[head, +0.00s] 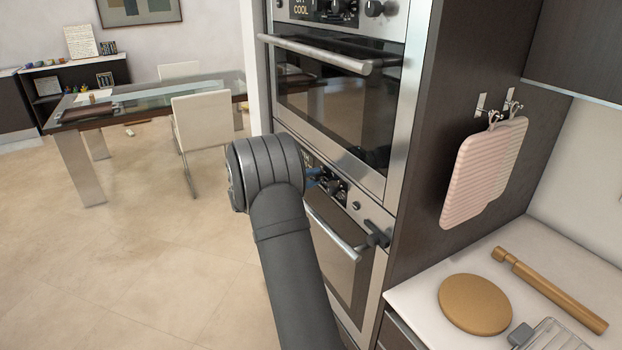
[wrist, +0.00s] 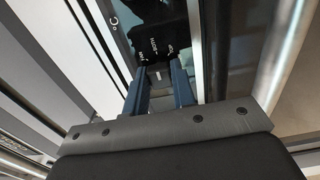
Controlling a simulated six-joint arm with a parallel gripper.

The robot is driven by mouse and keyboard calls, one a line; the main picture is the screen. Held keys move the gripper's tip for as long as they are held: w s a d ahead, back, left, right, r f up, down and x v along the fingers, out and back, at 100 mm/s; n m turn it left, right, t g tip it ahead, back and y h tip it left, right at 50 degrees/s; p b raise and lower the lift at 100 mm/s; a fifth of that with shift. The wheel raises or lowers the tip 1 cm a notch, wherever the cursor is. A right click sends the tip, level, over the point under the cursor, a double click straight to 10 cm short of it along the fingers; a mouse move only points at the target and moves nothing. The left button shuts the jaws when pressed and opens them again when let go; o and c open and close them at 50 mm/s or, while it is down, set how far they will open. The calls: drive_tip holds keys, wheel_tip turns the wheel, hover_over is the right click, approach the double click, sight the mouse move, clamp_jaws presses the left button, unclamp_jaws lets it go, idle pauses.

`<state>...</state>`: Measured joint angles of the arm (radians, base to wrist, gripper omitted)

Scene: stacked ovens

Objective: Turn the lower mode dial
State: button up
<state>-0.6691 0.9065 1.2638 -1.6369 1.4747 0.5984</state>
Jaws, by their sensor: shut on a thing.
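The lower oven's control panel (head: 332,184) is dark and partly hidden behind my arm in the head view. In the wrist view, the panel (wrist: 155,25) shows black glass with small white markings. My gripper (wrist: 160,78) reaches the panel with its two blue fingers on either side of a small grey dial (wrist: 158,70). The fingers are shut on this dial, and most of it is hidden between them. The dial's turn angle cannot be read.
The upper oven (head: 335,100) has a long bar handle (head: 315,54) that sticks out above. The lower oven's handle (head: 335,232) juts out below the panel. A counter at right holds a round board (head: 475,304) and a rolling pin (head: 550,288). The floor at left is open.

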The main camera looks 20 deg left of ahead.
idle(0.3)
drive_tip(key=o, duration=1)
drive_tip(key=shift+s, duration=0.1)
drive_tip(key=v, duration=1.7)
drive_tip(key=shift+s+a+r, duration=0.1)
drive_tip(key=shift+a, duration=0.05)
drive_tip(key=x, duration=1.7)
drive_tip(key=shift+w, duration=0.2)
